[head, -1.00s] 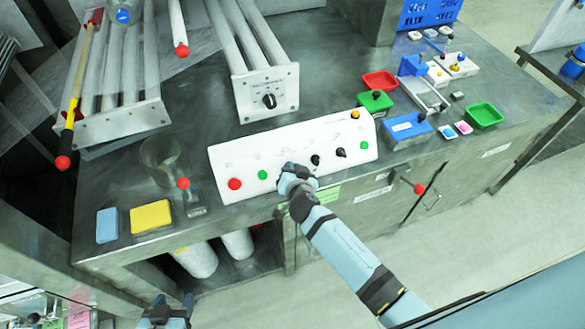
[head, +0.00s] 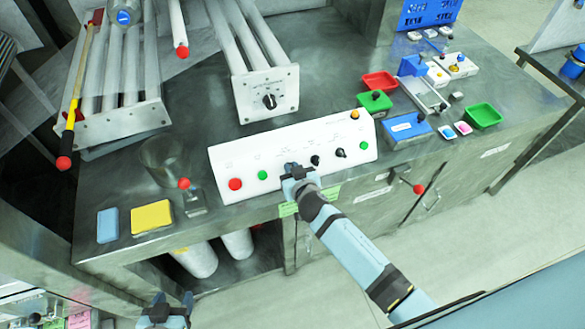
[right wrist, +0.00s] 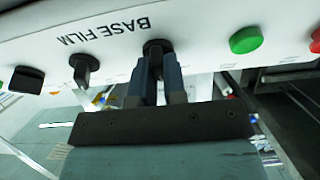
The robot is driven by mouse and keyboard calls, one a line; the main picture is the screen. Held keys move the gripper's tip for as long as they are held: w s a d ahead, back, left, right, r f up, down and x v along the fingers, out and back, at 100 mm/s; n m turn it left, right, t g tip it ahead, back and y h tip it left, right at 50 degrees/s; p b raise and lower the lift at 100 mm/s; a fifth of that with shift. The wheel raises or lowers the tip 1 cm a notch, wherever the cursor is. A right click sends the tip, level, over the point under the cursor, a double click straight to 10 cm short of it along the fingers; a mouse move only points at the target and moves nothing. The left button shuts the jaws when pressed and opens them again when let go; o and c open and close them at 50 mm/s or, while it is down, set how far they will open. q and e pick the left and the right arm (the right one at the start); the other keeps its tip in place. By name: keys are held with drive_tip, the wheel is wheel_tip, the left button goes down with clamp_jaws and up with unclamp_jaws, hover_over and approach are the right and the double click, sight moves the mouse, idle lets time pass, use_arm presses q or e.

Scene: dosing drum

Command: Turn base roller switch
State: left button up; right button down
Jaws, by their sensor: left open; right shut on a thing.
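A white control panel (head: 225,160) runs along the bench's front. It carries a red button (head: 235,184), green buttons and a row of black rotary switches. My right gripper (head: 290,167) reaches the panel from below. In the right wrist view its fingers (right wrist: 158,60) are shut on a black switch knob (right wrist: 155,46), mostly hidden between them. Upside-down "BASE FILM" lettering (right wrist: 103,31) is beside it. Another black switch (right wrist: 85,66) and a green button (right wrist: 244,40) flank it. My left gripper (head: 165,312) is open and empty at the bottom edge, away from the bench.
A roller unit with a dial (head: 268,101) stands behind the panel. A glass beaker (head: 160,158), a yellow block (head: 151,217) and a blue block (head: 108,225) are at left. A red tray (head: 380,81) and a green tray (head: 484,115) lie at right. Open floor is in front.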

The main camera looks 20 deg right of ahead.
drive_tip(key=n, duration=0.1)
drive_tip(key=n+p, duration=0.1)
drive_tip(key=n+y, duration=0.1)
drive_tip(key=shift+w+r, duration=0.25)
drive_tip(key=shift+r, duration=0.15)
drive_tip(key=n+p, duration=0.2)
drive_tip(key=n, duration=0.1)
drive_tip(key=shift+y, duration=0.3)
drive_tip(key=shift+n+g, duration=0.3)
drive_tip(key=shift+n, duration=0.1)
drive_tip(key=shift+f, duration=0.1)
